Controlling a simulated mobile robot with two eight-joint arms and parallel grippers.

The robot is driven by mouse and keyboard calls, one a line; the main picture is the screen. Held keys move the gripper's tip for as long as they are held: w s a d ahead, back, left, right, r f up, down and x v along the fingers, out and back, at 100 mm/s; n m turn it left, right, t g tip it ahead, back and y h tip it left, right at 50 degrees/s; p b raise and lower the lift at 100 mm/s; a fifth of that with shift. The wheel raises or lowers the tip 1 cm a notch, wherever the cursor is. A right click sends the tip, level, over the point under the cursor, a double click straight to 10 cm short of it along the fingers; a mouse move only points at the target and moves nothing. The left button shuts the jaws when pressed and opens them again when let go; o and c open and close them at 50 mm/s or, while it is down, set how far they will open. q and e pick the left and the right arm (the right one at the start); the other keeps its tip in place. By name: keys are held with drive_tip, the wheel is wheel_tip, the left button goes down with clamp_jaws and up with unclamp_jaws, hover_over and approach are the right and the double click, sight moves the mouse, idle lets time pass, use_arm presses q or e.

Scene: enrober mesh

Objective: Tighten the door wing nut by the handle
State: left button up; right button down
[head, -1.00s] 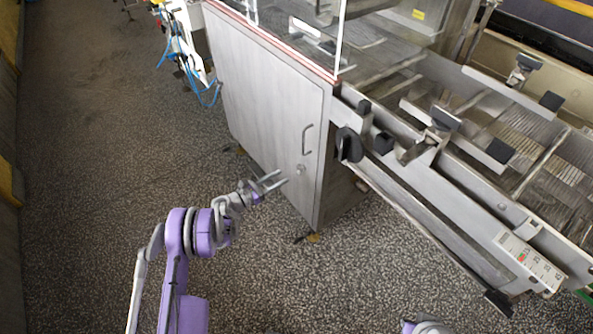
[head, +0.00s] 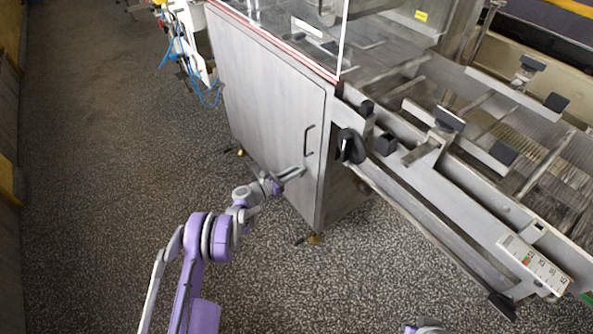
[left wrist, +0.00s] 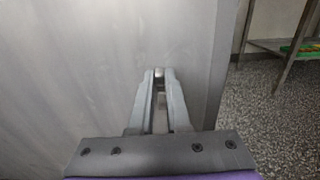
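The grey metal cabinet door (head: 265,95) has a dark bar handle (head: 308,140) near its right edge. The wing nut sits below the handle; in the head view my left gripper (head: 300,171) covers it. In the left wrist view the nut (left wrist: 159,80) shows as a small metal piece between the fingertips. My left gripper, also in the left wrist view (left wrist: 160,74), has its fingers close together on either side of the nut and looks shut on it.
The conveyor frame (head: 440,215) with a black knob (head: 350,146) juts out right of the door. A robot-like white unit with blue hoses (head: 190,45) stands at the back left. The speckled floor (head: 100,150) left of the cabinet is clear.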

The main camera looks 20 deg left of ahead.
use_arm(q)
clamp_jaws()
drive_tip(key=m+b, duration=0.1)
drive_tip(key=m, duration=0.1)
drive_tip(key=m+b, duration=0.1)
drive_tip(key=m, duration=0.2)
drive_tip(key=s+d+m+b, duration=0.1)
drive_tip(key=m, duration=0.2)
drive_tip(key=shift+f, duration=0.35)
drive_tip(key=m, duration=0.1)
drive_tip(key=m+b, duration=0.1)
drive_tip(key=m, duration=0.3)
drive_tip(key=shift+d+f+b, duration=0.25)
drive_tip(key=shift+b, duration=0.15)
drive_tip(key=m, duration=0.2)
drive_tip(key=m+b, duration=0.1)
drive_tip(key=m, duration=0.1)
drive_tip(key=shift+s+f+m, duration=0.15)
drive_tip(key=shift+f+m, duration=0.2)
drive_tip(key=shift+m, duration=0.05)
